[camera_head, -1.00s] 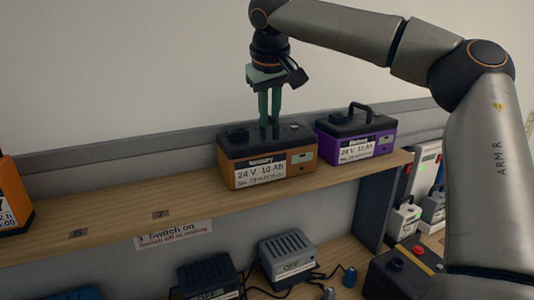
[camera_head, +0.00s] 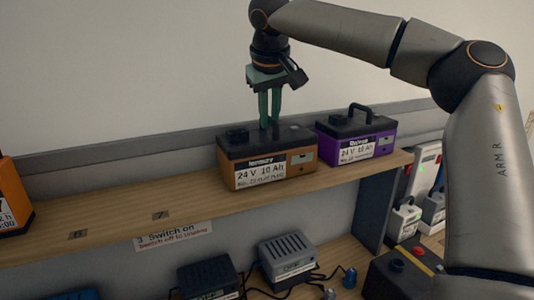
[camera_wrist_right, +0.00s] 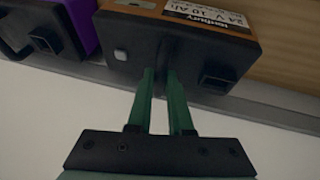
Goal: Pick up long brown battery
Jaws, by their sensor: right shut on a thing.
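The long brown battery (camera_head: 232,176) has a black top and a white label reading 24 V 10 Ah. It sits on the wooden shelf (camera_head: 110,212), left of a purple battery. My right gripper (camera_head: 270,122) points down onto its black top, with its green fingers close together. The right gripper is shut on the brown battery, seemingly by its handle, which the fingers hide. In the right wrist view the fingers (camera_wrist_right: 162,80) reach the battery's black top (camera_wrist_right: 180,50). My left gripper is not in view.
The purple battery (camera_head: 352,151) with a black handle stands close on the right. An orange battery (camera_head: 12,198) is at the far left. The shelf between is clear. Grey chargers (camera_head: 288,258) with cables stand below. A wall lies behind.

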